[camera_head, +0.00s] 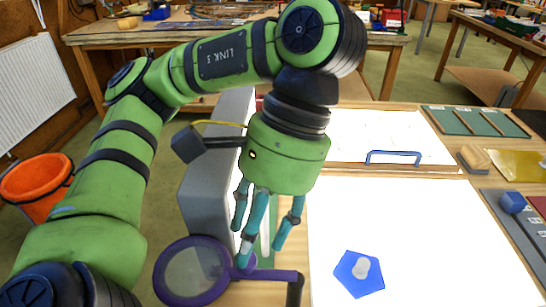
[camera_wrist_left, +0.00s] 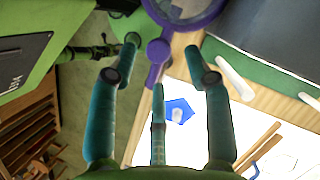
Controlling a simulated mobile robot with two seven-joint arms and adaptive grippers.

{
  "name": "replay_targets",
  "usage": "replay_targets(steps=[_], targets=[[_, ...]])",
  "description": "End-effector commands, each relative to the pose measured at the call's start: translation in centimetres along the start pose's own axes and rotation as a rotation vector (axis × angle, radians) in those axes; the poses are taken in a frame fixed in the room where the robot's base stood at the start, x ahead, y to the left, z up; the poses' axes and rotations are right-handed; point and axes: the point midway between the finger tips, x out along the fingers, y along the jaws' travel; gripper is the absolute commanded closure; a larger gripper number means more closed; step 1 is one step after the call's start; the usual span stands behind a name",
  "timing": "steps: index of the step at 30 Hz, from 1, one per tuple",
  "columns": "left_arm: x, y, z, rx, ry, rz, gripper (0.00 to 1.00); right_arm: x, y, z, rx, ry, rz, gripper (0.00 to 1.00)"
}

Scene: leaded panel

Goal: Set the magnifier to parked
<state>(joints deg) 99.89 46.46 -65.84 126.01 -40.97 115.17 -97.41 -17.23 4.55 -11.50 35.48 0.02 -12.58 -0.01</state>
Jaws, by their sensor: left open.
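The magnifier (camera_head: 192,272) is a round lens in a purple ring at the bottom left of the head view. A purple arm (camera_head: 272,275) runs right from it to a dark post. In the left wrist view the purple ring (camera_wrist_left: 187,22) is at the top, and its purple stem (camera_wrist_left: 156,62) reaches down between my fingers. My left gripper (camera_head: 258,242) points down, with its fingers spread open around the purple stem beside the ring. I cannot tell whether any finger touches it. My right gripper is not in view.
A blue pentagon piece (camera_head: 350,285) with a grey knob lies on the lit white panel (camera_head: 430,230). A blue handle (camera_head: 393,153) is behind it. A grey box-like body (camera_head: 205,190) stands behind my left gripper. An orange bucket (camera_head: 38,185) is on the floor at left.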

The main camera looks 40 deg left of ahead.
Motion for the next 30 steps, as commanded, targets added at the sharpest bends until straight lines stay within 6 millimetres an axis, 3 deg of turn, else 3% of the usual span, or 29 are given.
replay_targets(steps=[15,22,30], targets=[[-7.1,0.0,0.0,-0.002,0.005,-0.001,0.50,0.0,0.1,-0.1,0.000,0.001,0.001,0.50],[-8.8,0.0,0.0,0.001,0.001,-0.002,0.50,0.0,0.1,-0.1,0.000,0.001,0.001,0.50],[-9.3,0.0,0.0,0.001,0.000,0.000,0.50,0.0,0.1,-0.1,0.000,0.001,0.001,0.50]])
